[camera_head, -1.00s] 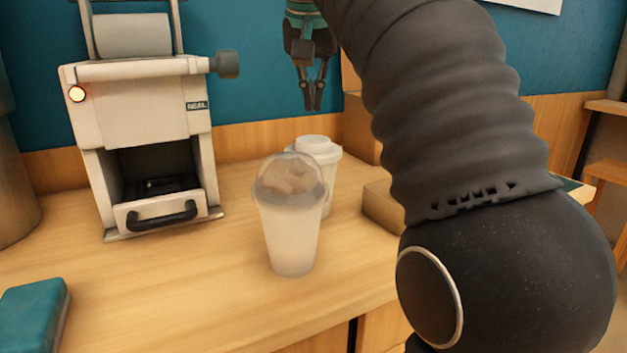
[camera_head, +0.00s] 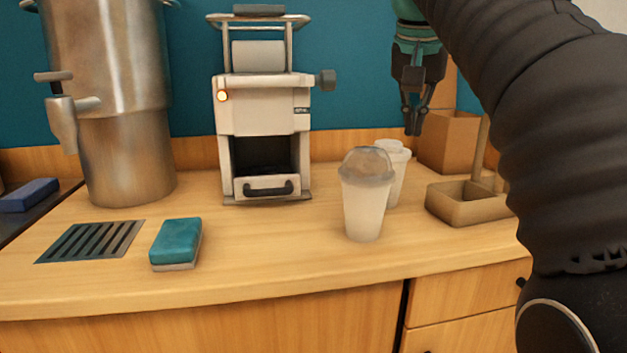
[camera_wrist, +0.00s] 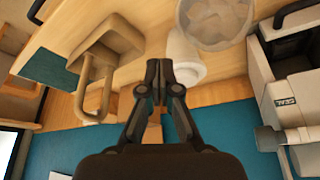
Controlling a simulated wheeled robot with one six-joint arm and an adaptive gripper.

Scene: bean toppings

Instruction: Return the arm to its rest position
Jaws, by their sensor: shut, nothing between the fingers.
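My gripper (camera_head: 414,130) hangs pointing down in the head view, above and behind the cups near the back wall. Its fingers are together with nothing between them. It also shows in the wrist view (camera_wrist: 159,75), fingertips close together. My dark, ribbed arm fills the right of the head view. A clear cup with a domed lid (camera_head: 363,208) stands upright on the counter. A white lidded cup (camera_head: 396,175) stands just behind it, partly hidden. Both cups are apart from my gripper in the head view.
A white machine (camera_head: 262,110) stands left of the cups, with a large steel urn (camera_head: 125,150) further left. A teal sponge (camera_head: 177,243) and a drain grate (camera_head: 88,241) lie on the counter (camera_head: 280,250). A handled wooden caddy (camera_head: 462,206) and a brown box (camera_head: 447,142) stand at right.

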